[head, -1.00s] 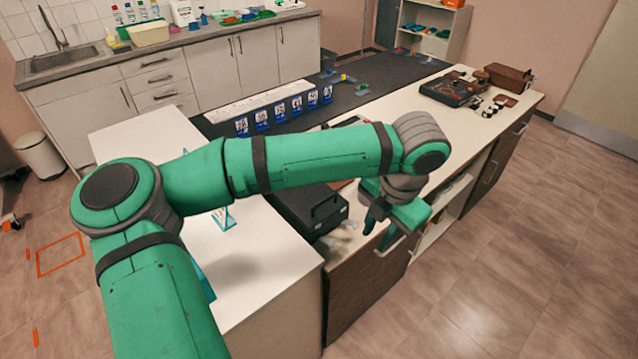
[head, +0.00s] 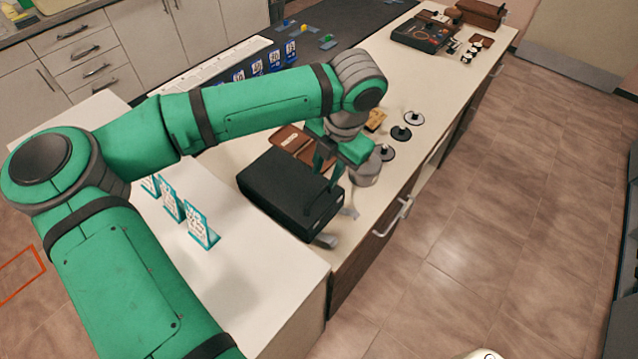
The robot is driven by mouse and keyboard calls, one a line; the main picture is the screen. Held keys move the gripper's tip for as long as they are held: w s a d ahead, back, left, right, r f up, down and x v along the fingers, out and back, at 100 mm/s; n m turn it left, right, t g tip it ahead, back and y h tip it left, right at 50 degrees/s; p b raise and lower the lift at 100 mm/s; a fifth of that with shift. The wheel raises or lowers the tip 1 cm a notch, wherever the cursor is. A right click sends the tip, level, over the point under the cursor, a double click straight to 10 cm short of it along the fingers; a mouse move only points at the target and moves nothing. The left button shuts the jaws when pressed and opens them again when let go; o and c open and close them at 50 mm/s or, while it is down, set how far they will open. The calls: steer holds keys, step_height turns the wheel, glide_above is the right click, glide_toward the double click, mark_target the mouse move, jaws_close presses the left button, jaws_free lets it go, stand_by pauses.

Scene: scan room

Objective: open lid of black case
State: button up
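The black case (head: 275,193) lies on the light countertop, left of and below my gripper in the head view. Its lid looks down flat, and its handle side faces the counter's front edge. My gripper (head: 322,178) points down at the case's right end, with its dark fingers over or beside the handle side. The fingers overlap the dark case, so I cannot tell whether they touch it or how far apart they are.
Brown flat items (head: 303,146) lie behind the case. Several round weights, including a black disc (head: 401,132), stand to the right. Teal-and-white stands (head: 201,229) are on the white table at left. A black device (head: 424,33) sits at the far end. The floor at right is clear.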

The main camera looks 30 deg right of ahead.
mark_target(319, 194)
steer(key=f, duration=0.2)
steer(key=w+f, duration=0.1)
steer(key=f, duration=0.5)
steer(key=shift+w+a, duration=0.2)
steer(key=shift+a, duration=0.15)
steer(key=shift+c, duration=0.7)
jaws_close()
